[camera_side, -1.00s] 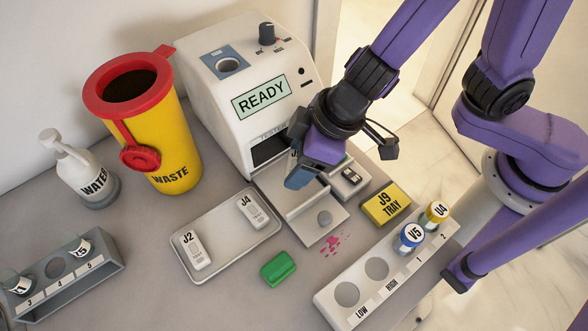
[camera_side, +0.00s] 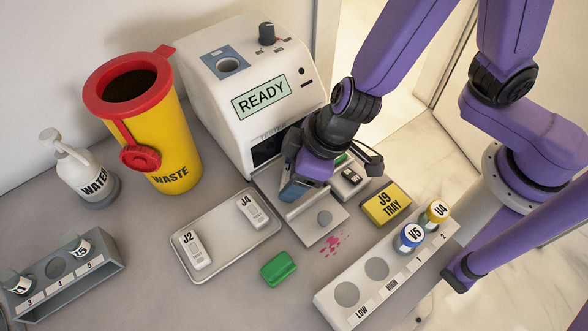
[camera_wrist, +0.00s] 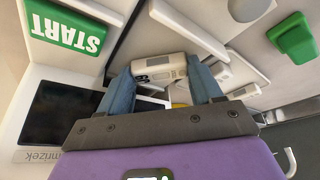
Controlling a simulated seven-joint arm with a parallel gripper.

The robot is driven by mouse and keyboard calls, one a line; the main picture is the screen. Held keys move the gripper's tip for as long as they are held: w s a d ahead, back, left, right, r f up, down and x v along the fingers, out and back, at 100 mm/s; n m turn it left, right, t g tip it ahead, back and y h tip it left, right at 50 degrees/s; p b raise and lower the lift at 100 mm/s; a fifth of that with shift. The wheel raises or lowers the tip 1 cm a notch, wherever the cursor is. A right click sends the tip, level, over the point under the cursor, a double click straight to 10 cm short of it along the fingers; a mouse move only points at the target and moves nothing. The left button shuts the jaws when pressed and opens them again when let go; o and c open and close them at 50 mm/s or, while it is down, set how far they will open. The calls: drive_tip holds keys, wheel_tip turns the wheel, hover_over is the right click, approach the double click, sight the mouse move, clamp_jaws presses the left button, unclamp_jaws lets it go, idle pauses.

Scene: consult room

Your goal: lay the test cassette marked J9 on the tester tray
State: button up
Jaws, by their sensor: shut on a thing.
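My gripper (camera_side: 291,192) is over the tester tray (camera_side: 308,222), the pulled-out plate at the front of the white tester (camera_side: 245,85). In the wrist view its two blue fingers (camera_wrist: 163,82) are shut on a white test cassette (camera_wrist: 160,67); its mark cannot be read. A yellow block marked J9 TRAY (camera_side: 386,204) lies right of the tester tray.
A shallow tray (camera_side: 222,254) holds cassettes J2 (camera_side: 194,250) and J4 (camera_side: 252,212). A green block (camera_side: 278,268) lies in front. A vial rack (camera_side: 350,310) stands at the right. A green START button (camera_wrist: 66,30) is beside the tester tray. The yellow waste bin (camera_side: 170,150) stands left.

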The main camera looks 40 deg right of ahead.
drive_tip(key=shift+f, duration=0.2)
drive_tip(key=o, duration=1)
drive_tip(key=shift+r, duration=0.15)
drive_tip(key=shift+v, duration=3.85)
